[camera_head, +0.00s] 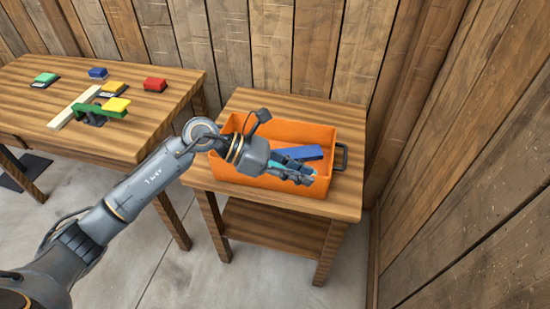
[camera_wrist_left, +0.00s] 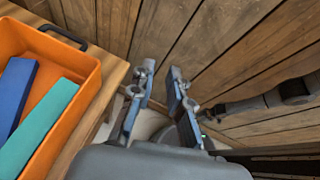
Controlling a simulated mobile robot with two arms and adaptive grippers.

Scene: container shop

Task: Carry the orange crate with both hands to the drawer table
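The orange crate (camera_head: 262,180) stands on a small wooden table (camera_head: 268,214) with a lower shelf. It holds a blue block (camera_head: 299,154) and a teal block, which is partly hidden by my arm. A dark handle (camera_head: 342,156) is on its right end. In the left wrist view the crate (camera_wrist_left: 84,94) is at the left with both blocks inside. My left gripper (camera_head: 308,178) appears in front of the crate in the head view. In the left wrist view its fingers (camera_wrist_left: 161,75) are apart and empty, beside the crate, not touching it. No drawer shows on either table.
A larger wooden table (camera_head: 40,89) at the left carries several coloured blocks and a green bracket (camera_head: 100,111). Plank walls (camera_head: 470,170) close off the back and right. A grey arm part (camera_wrist_left: 262,102), perhaps my right arm, shows in the left wrist view. Floor is clear in front.

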